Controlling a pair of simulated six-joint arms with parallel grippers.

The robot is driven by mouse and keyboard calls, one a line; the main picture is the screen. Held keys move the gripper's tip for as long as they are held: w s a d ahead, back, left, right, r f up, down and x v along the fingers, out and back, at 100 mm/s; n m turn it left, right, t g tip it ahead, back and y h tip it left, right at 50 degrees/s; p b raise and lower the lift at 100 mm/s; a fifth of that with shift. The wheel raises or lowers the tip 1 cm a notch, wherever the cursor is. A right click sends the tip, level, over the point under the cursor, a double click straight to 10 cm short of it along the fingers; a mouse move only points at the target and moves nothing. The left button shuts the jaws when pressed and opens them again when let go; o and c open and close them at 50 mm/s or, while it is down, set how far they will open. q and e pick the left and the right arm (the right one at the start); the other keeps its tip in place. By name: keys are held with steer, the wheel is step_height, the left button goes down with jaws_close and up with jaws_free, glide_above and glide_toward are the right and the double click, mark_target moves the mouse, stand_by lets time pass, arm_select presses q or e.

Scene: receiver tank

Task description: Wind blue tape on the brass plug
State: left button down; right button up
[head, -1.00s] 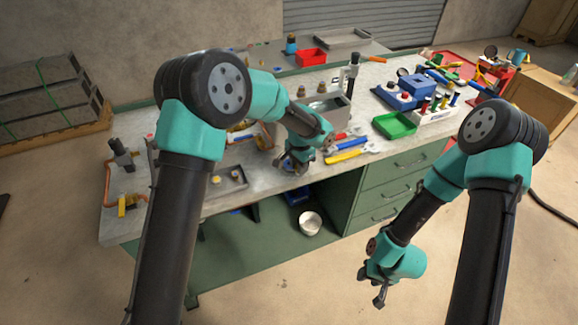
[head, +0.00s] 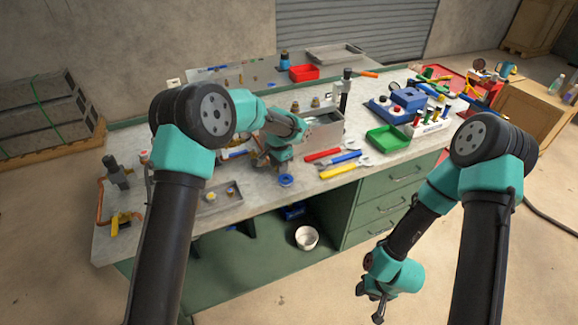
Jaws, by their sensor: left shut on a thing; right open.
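My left gripper (head: 283,170) is over the front part of the bench, shut on a small blue ring that looks like the roll of blue tape (head: 286,181). The ring hangs at the fingertips near the bench's front edge; whether it touches the bench I cannot tell. A shallow grey tray (head: 222,207) to its left holds small brass-coloured pieces, one of them (head: 211,196) perhaps the brass plug. Brass fittings (head: 315,102) also show on top of the grey tank (head: 325,130). My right gripper (head: 377,303) is open and empty, low in front of the bench.
Red, blue and yellow-handled tools (head: 340,170) lie right of the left gripper. A green bin (head: 388,139) and a blue box unit (head: 408,98) stand further right. A copper pipe with a yellow-handled valve (head: 122,222) is at the left end. A white bucket (head: 306,238) is below.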

arm_select(q)
steer(key=s+a, duration=0.2)
steer(key=s, duration=0.2)
steer(key=s+d, duration=0.1)
steer(key=s, duration=0.2)
steer(key=shift+d, duration=0.3)
steer(key=d, duration=0.1)
steer(key=s+d, duration=0.1)
steer(key=d, duration=0.2)
steer(key=w+d, duration=0.2)
steer(key=shift+d, duration=0.4)
steer(key=w, duration=0.3)
steer(key=shift+w+d, duration=0.1)
steer(key=shift+d, duration=0.15)
steer(key=w+a, duration=0.1)
steer(key=w, duration=0.1)
steer(key=shift+w+a, duration=0.35)
steer(key=a, duration=0.5)
steer(key=shift+a, duration=0.15)
steer(key=s, duration=0.1)
steer(key=s+a, duration=0.1)
steer(key=s, duration=0.1)
steer(key=shift+s+a, duration=0.35)
steer(key=shift+a, duration=0.05)
steer(key=s, duration=0.1)
steer(key=s+d, duration=0.1)
steer(key=s, duration=0.1)
steer(key=shift+d, duration=0.15)
step_height(320, 180, up, 4)
steer(key=shift+r, duration=1)
